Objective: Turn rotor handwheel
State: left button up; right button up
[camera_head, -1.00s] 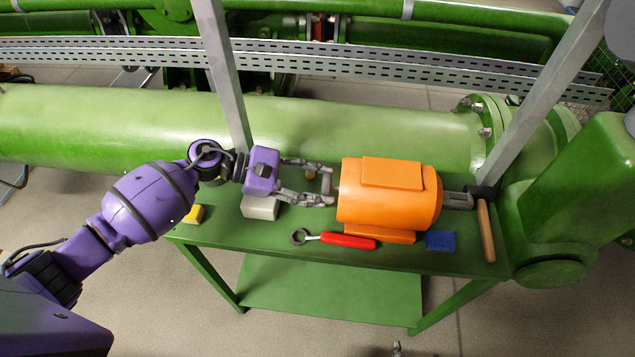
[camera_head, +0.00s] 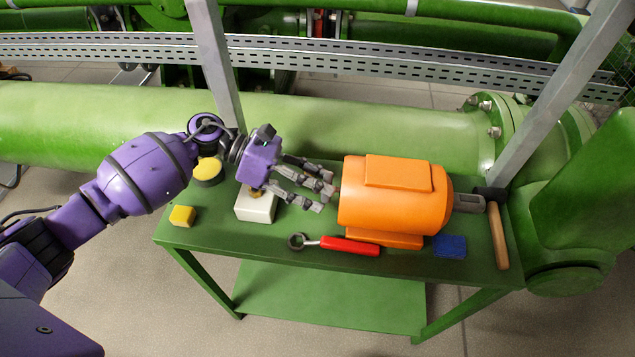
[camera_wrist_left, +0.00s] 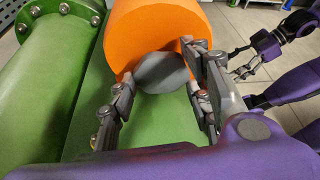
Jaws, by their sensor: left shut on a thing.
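The orange motor (camera_head: 395,200) lies on its side on the green bench. The rotor handwheel (camera_wrist_left: 163,72) is a grey disc on the motor's left end, seen in the left wrist view; in the head view the fingers mostly hide it. My left gripper (camera_head: 326,190) is at that end, shut on the handwheel. In the left wrist view its fingers (camera_wrist_left: 160,80) stand on both sides of the disc. My right gripper (camera_wrist_left: 240,64) shows small at the upper right of the left wrist view, away from the motor; its jaws are too small to read.
On the green bench (camera_head: 300,265) are a red-handled wrench (camera_head: 348,245), a blue block (camera_head: 450,246), a wooden handle (camera_head: 499,235), a white block (camera_head: 256,207), a yellow block (camera_head: 182,216) and a yellow-topped round thing (camera_head: 208,171). A green pipe (camera_head: 350,130) runs behind.

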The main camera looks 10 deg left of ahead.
pick_arm(q)
jog(key=shift+w+r, duration=0.2)
jog(key=shift+r, duration=0.05)
jog(key=o, duration=0.9)
jog(key=shift+o, duration=1)
jog(key=shift+f, duration=0.15)
jog(key=shift+s, duration=0.1)
jog(key=v, duration=1.2)
